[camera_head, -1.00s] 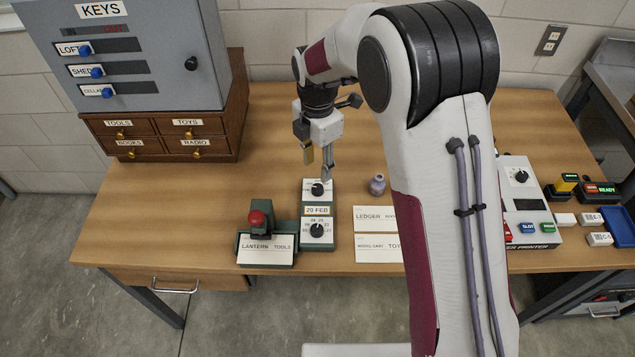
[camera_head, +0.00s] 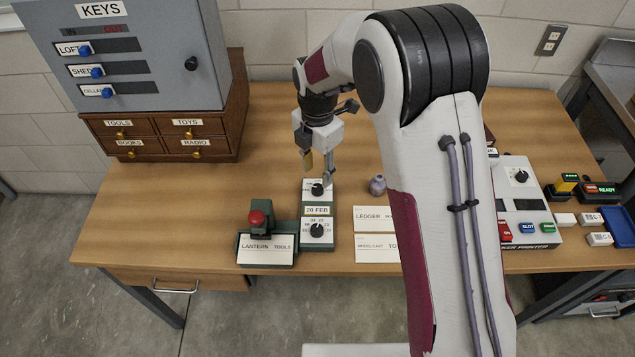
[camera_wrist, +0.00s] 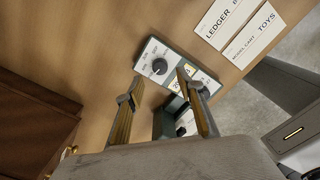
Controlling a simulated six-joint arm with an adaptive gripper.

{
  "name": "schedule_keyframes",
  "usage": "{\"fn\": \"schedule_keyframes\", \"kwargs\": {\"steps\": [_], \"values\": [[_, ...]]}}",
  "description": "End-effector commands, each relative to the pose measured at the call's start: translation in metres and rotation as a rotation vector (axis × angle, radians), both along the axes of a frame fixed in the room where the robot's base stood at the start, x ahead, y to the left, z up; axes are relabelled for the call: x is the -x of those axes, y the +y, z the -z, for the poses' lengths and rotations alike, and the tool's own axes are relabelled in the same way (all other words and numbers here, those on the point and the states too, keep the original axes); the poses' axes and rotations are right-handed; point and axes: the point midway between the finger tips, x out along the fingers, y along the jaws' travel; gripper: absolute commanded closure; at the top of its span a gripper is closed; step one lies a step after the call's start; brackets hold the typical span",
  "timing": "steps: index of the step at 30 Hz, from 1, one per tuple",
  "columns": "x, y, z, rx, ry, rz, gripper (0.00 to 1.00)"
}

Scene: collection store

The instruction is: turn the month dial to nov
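The dater (camera_head: 333,213) is a narrow green unit with a light top plate, standing on the table. Its window (camera_head: 317,210) reads 20 FEB. The month dial (camera_head: 317,189) is the black knob at its far end; a second black knob (camera_head: 317,230), ringed by numbers, is at the near end. In the wrist view the month dial (camera_wrist: 159,66) shows just beyond and between the fingertips, with small labels around it. My gripper (camera_head: 318,176) points down just above the far end of the dater. Its two fingers (camera_wrist: 160,90) are apart and hold nothing. Part of the dater is hidden behind one finger.
The drawer cabinet (camera_head: 165,135) stands back left. The table's middle left is clear.

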Motion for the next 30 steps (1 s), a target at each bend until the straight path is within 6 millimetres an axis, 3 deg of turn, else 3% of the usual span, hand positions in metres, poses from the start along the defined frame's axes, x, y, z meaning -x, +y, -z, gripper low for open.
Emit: {"fn": "schedule_keyframes", "kwargs": {"steps": [12,27,30], "values": [[0.001,0.000,0.047,0.001,0.003,0.001,0.63],[0.000,0.000,0.057,0.001,-0.001,0.001,0.63],[0.000,0.000,0.057,0.001,-0.001,0.001,0.89]]}}
